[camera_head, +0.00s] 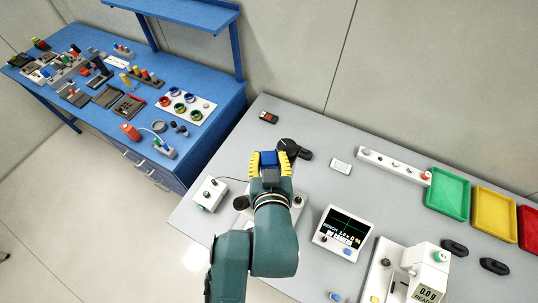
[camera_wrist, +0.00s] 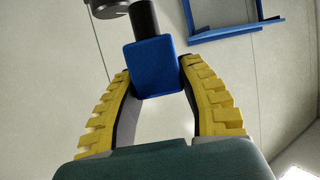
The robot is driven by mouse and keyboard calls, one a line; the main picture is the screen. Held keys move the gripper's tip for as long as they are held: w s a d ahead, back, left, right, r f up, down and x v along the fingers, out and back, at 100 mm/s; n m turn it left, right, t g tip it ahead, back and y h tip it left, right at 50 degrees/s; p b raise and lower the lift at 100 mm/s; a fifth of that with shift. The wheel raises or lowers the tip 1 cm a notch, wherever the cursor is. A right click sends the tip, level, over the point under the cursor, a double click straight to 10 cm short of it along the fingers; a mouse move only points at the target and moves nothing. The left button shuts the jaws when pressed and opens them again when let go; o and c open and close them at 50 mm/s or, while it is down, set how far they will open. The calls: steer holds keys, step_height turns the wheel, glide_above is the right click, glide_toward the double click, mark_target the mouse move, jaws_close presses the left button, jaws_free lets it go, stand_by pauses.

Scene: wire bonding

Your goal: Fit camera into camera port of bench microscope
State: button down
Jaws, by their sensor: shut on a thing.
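The camera is a blue block (camera_head: 267,158) with a black barrel. My gripper (camera_head: 269,165) is shut on it, one yellow finger on each side. In the wrist view the blue camera (camera_wrist: 153,68) sits between the fingertips (camera_wrist: 154,76), its black barrel pointing up in the picture. A dark round part (camera_head: 289,147), seemingly the bench microscope's head, is just right of the camera. In the wrist view a dark cylinder (camera_wrist: 108,6) shows at the top edge, left of the barrel. I cannot tell whether it touches the barrel. My arm hides much of what lies below; the port cannot be made out.
A white control box (camera_head: 208,194) with a cable stands left of my arm. A display unit (camera_head: 342,229) and a white instrument (camera_head: 430,265) stand to the right. Coloured trays (camera_head: 448,193) line the right side. A blue workbench (camera_head: 215,112) stands at left.

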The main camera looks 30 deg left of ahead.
steer(key=shift+f+b, duration=0.8)
steer(key=shift+f, duration=0.75)
steer(key=shift+f+b, duration=0.65)
steer(key=shift+f, duration=1.2)
stand_by(0.6)
steer(key=c, duration=0.6)
jaws_free()
steer(key=v, duration=1.2)
steer(key=shift+r, duration=0.1)
